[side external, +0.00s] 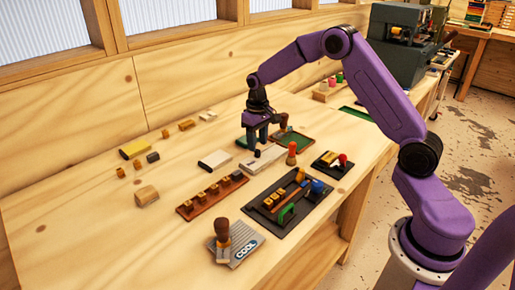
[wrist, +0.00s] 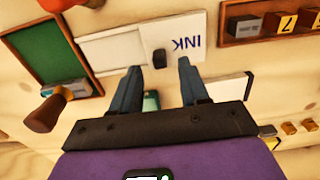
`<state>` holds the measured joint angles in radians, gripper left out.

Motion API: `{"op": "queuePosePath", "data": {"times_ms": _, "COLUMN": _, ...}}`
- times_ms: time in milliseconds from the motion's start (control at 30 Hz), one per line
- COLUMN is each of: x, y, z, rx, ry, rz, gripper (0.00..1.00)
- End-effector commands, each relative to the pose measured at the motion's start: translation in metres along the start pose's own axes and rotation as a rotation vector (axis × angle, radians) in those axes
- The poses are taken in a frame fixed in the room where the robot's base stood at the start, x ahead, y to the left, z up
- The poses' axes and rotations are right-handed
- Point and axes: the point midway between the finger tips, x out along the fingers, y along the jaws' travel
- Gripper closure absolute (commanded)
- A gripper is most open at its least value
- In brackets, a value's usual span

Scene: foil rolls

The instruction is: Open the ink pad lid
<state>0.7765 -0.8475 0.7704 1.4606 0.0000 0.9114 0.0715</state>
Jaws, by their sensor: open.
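The ink pad is a long, flat white case in the side view (side external: 262,159). In the wrist view its lid (wrist: 190,30) carries the letters INK and has a small dark tab (wrist: 159,58) at its near edge. A plainer white section (wrist: 110,48) adjoins the lid on the left. My gripper (side external: 258,144) points down close to the case in the side view. In the wrist view my gripper (wrist: 157,70) is open, with its fingers spread on either side of the tab. I cannot tell whether either finger touches the case.
A green pad in a wooden frame (wrist: 44,52) and a brown-handled stamp (wrist: 46,114) lie to the left. A red-handled stamp (side external: 292,150) stands close by. A white box (side external: 215,160), a stamp rack (side external: 212,195) and a dark tool tray (side external: 270,215) surround the work area.

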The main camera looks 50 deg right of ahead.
Motion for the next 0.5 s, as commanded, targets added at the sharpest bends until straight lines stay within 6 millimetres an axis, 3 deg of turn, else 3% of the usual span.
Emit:
{"op": "queuePosePath", "data": {"times_ms": 200, "x": 0.025, "y": 0.000, "z": 0.000, "rx": 0.000, "ry": -0.001, "rz": 0.000, "gripper": 0.55}}
{"op": "queuePosePath", "data": {"times_ms": 500, "x": 0.032, "y": 0.000, "z": 0.000, "rx": 0.000, "ry": 0.002, "rz": 0.000, "gripper": 0.55}}
